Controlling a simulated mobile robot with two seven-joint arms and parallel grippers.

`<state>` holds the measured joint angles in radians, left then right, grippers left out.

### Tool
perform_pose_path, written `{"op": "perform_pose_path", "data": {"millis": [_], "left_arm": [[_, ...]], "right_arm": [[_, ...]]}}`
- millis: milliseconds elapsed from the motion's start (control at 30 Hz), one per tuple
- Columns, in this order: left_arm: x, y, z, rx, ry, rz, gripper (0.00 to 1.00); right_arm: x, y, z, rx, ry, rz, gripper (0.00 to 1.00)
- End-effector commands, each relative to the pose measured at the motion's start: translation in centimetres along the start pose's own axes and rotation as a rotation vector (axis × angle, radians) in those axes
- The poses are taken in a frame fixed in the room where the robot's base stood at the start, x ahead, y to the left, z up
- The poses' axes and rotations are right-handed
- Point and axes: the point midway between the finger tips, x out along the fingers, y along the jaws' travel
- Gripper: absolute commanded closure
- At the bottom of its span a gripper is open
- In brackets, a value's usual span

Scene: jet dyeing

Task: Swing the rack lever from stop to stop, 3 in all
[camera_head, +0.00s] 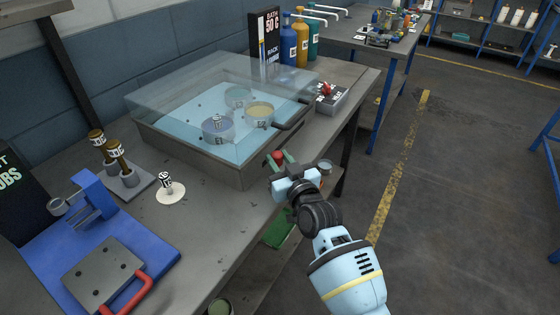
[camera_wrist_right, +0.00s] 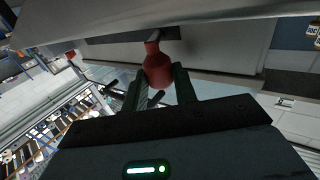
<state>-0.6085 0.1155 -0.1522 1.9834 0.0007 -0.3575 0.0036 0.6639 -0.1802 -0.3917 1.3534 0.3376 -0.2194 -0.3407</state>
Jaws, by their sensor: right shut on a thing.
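The rack lever's red knob (camera_head: 278,155) stands at the front side of the water bath (camera_head: 212,163), just past the table edge. My right gripper (camera_head: 284,159) is shut on it. In the right wrist view the red knob (camera_wrist_right: 158,68) sits between the two dark green fingers, with a short dark shaft behind it. Most of the lever is hidden. Inside the bath, under a clear lid (camera_head: 200,85), several labelled pots stand in blue water, one of them a pot (camera_head: 259,114) with yellowish contents. My left gripper is not in view.
The lid's dark handle (camera_head: 292,124) juts out near my right gripper. A grey box with a red knob (camera_head: 326,89) is right of the bath. Brown-topped weights (camera_head: 118,155), a white disc (camera_head: 170,194) and a blue tray (camera_head: 55,240) are at left. The floor at right is clear.

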Motion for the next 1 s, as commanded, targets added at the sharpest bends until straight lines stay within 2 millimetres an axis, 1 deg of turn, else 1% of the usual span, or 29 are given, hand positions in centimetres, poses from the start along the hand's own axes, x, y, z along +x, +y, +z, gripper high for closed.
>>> {"op": "perform_pose_path", "data": {"millis": [33,233,267,400,767,867,1000], "left_arm": [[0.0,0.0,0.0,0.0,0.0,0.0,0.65],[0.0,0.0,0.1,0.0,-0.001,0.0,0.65],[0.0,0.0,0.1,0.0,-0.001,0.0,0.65],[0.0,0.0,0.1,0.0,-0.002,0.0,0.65],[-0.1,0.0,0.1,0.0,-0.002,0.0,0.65],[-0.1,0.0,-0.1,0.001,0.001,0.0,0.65],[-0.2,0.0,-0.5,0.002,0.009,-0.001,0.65]], "right_arm": [[0.0,0.1,-0.2,0.0,0.005,0.002,1.0],[0.0,0.1,-0.2,0.0,0.006,0.002,1.0],[0.0,0.1,-0.2,0.0,0.006,0.002,0.69],[0.0,0.1,-0.2,0.0,0.005,0.002,0.51],[-0.3,0.1,-0.1,0.0,0.002,0.001,0.5],[-1.1,0.1,0.0,0.0,0.002,0.001,0.5],[-2.9,0.1,-0.1,-0.002,0.003,0.001,0.5]]}}
